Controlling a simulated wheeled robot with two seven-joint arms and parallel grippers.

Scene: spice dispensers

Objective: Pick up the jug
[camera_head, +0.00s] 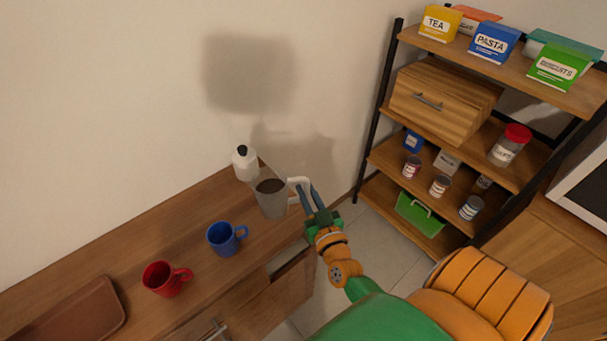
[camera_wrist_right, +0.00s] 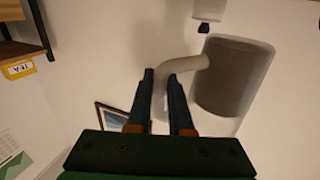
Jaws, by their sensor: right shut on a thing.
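The jug (camera_head: 272,201) is grey and see-through with dark contents and a white handle. It is at the right end of the wooden counter in the head view; I cannot tell whether its base touches the counter. My right gripper (camera_head: 307,192) is shut on the jug's handle. In the right wrist view the jug (camera_wrist_right: 231,85) is at the right, and its pale handle runs between the fingers of my right gripper (camera_wrist_right: 163,85). My left gripper is not in view.
A blue mug (camera_head: 224,238), a red mug (camera_head: 162,279) and a brown tray (camera_head: 75,312) are on the counter to the left. A drawer (camera_head: 290,281) below is partly open. A shelf unit (camera_head: 445,91) stands at the right.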

